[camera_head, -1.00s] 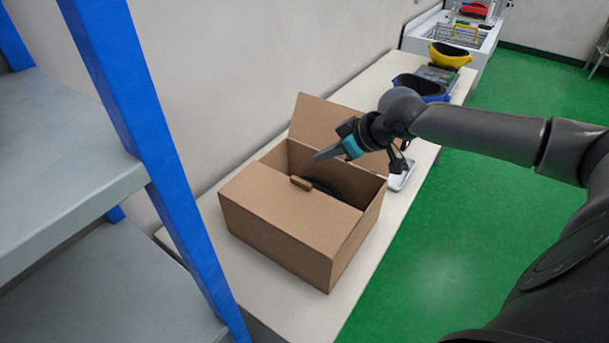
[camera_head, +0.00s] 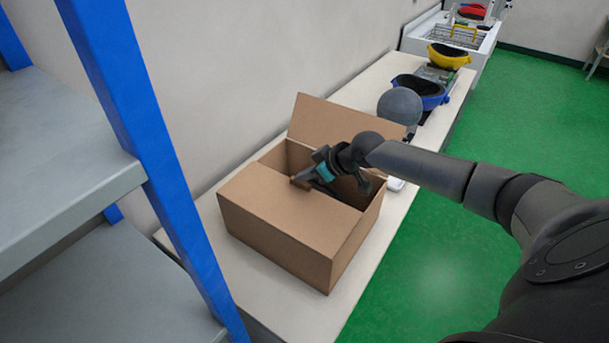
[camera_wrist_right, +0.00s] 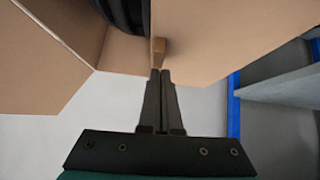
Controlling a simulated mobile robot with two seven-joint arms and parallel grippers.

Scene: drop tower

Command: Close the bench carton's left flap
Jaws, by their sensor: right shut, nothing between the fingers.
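The brown carton (camera_head: 272,238) stands on the bench. Its near flap (camera_head: 285,203) lies flat over the near part of the top, with a small tab at its inner edge. Its far flap (camera_head: 340,122) stands up and tilts back, so the carton is partly open. My right gripper (camera_head: 306,179) is shut and empty, low over the opening, with its fingertips at the flat flap's inner edge. In the right wrist view the tips (camera_wrist_right: 161,73) are close to the tab (camera_wrist_right: 160,51); I cannot tell whether they touch. My left gripper is out of view.
A dark object (camera_wrist_right: 120,12) is inside the carton. Blue (camera_head: 422,88) and yellow (camera_head: 449,56) bins stand farther along the bench (camera_head: 310,313). A shelf rack with a blue post (camera_head: 150,150) stands at the left. The green floor at the right is clear.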

